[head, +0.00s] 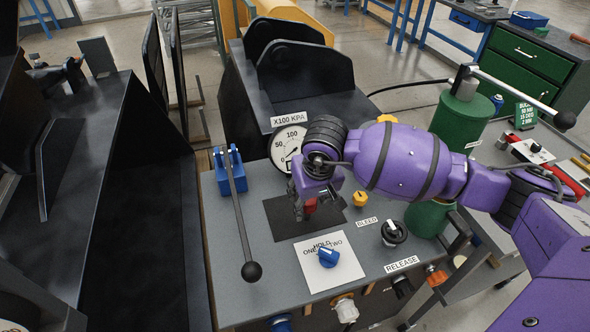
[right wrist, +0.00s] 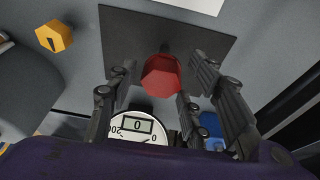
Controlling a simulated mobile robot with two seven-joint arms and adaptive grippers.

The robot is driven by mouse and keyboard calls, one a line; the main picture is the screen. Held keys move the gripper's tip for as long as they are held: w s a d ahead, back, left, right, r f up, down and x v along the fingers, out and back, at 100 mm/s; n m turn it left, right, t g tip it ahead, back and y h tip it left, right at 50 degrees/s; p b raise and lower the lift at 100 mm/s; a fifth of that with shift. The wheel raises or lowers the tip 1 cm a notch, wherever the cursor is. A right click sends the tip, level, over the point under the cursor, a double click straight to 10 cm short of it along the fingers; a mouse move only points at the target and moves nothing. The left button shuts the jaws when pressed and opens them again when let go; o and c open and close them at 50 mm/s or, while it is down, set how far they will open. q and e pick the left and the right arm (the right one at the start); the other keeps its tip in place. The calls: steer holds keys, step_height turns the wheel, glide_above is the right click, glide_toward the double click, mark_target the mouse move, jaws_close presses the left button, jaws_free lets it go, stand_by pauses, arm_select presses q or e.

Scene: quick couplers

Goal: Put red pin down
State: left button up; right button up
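The red pin (right wrist: 162,77) shows in the right wrist view with a hexagonal head, over the dark mat (right wrist: 120,30). A short dark stem shows beyond the head. My right gripper (right wrist: 166,68) is open, with its fingers on either side of the pin and a visible gap at each side. In the head view, the right gripper (head: 308,203) is low over the dark mat (head: 285,225), and the red pin (head: 310,206) is partly hidden by the fingers. I cannot tell whether the pin's lower end touches the mat. My left gripper is not in view.
A round gauge (head: 288,147) stands just behind the gripper. A blue-based lever with a black ball (head: 251,271) is at left. A yellow knob (head: 360,199), blue knob (head: 328,257) and black knob (head: 394,233) surround the mat. A green cylinder (head: 463,117) stands behind my arm.

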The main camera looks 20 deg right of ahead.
steer(key=shift+r, duration=0.55)
steer(key=v, duration=1.1)
steer(key=shift+r, duration=0.2)
steer(key=shift+s, duration=0.1)
